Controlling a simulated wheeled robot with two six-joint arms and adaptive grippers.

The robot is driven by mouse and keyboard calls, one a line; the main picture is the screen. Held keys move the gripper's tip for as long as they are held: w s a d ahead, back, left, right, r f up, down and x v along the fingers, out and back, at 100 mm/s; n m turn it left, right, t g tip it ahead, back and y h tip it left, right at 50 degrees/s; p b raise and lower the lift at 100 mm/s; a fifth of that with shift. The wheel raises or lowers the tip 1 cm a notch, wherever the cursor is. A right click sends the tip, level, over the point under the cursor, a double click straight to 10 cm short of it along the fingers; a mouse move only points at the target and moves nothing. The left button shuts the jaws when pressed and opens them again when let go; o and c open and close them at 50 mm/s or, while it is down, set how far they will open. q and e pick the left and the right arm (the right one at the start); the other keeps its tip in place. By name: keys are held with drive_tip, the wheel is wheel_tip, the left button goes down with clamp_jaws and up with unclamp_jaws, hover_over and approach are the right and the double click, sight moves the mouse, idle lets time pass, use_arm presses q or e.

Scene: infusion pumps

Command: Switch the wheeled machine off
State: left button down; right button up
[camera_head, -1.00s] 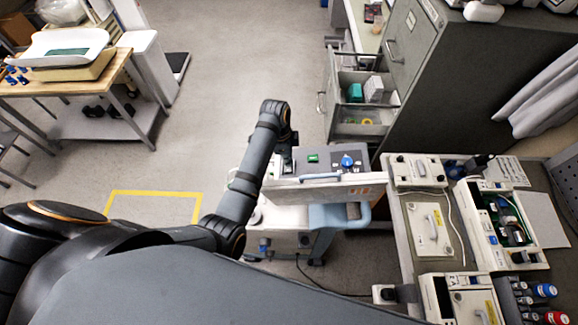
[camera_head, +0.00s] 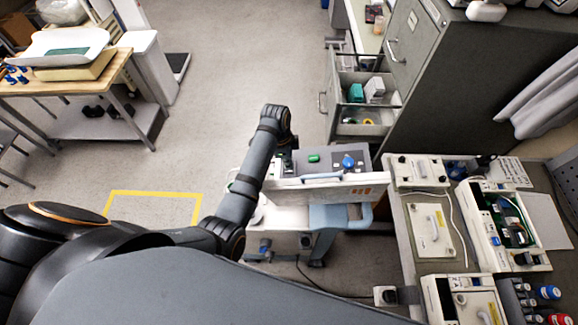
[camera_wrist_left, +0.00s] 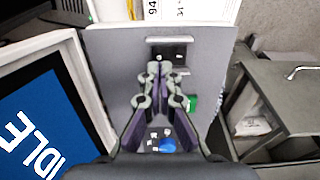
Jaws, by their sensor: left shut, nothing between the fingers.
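The wheeled machine (camera_head: 290,218) is a white cart with a grey top panel (camera_head: 330,160). On the panel are a green switch (camera_head: 313,158) and a blue knob (camera_head: 348,162). The left wrist view also shows the green switch (camera_wrist_left: 191,103), the blue knob (camera_wrist_left: 167,145), and a black recessed part (camera_wrist_left: 170,50) near the panel's far edge. A blue screen (camera_wrist_left: 40,125) there reads "IDLE". My left gripper (camera_wrist_left: 155,72) is shut and empty over the panel, its tips beside the green switch and near the black part. Contact cannot be told. My right gripper is out of view.
A grey cabinet (camera_head: 440,85) with an open drawer (camera_head: 365,103) stands behind the machine. A bench with pump units (camera_head: 432,228) is at the right. A wooden table (camera_head: 80,80) is at the far left. The floor (camera_head: 230,60) between is clear.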

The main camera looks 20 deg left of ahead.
use_arm(q)
drive_tip(key=shift+f+b, duration=0.5)
drive_tip(key=shift+f, duration=0.6)
idle(1.0)
drive_tip(key=shift+r, duration=0.1)
wheel_tip(320, 180, up, 2)
drive_tip(key=shift+r+p, duration=0.2)
drive_tip(key=shift+p, duration=0.95)
drive_tip(key=shift+r, duration=2.25)
